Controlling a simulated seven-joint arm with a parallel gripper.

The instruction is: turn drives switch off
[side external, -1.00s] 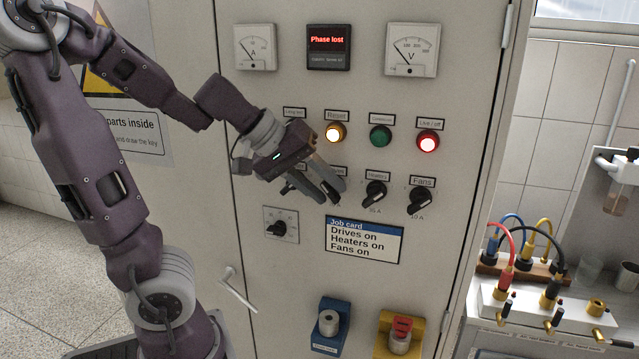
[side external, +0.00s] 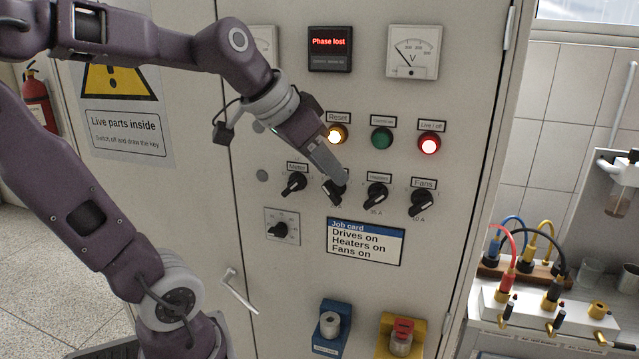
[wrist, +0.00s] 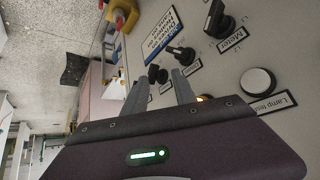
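The drives switch (side external: 333,194) is a black rotary knob in the cabinet's row of switches, between the Meter and Heaters switches. In the side view my gripper (side external: 338,180) comes down from the upper left and its fingers partly cover this knob and its label, so the knob's setting is hard to read. In the wrist view my gripper (wrist: 160,77) has its two fingers apart with nothing held between them. A knob that looks like the drives switch (wrist: 180,53) shows just past the right fingertip. I cannot tell whether a finger touches it.
Nearby are the Meter switch (side external: 294,184), Heaters switch (side external: 376,195) and Fans switch (side external: 422,203). Lit Reset (side external: 337,134) and red (side external: 429,144) lamps sit above. The display (side external: 330,48) reads "Phase lost". The job card (side external: 365,241) lists drives, heaters and fans on.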

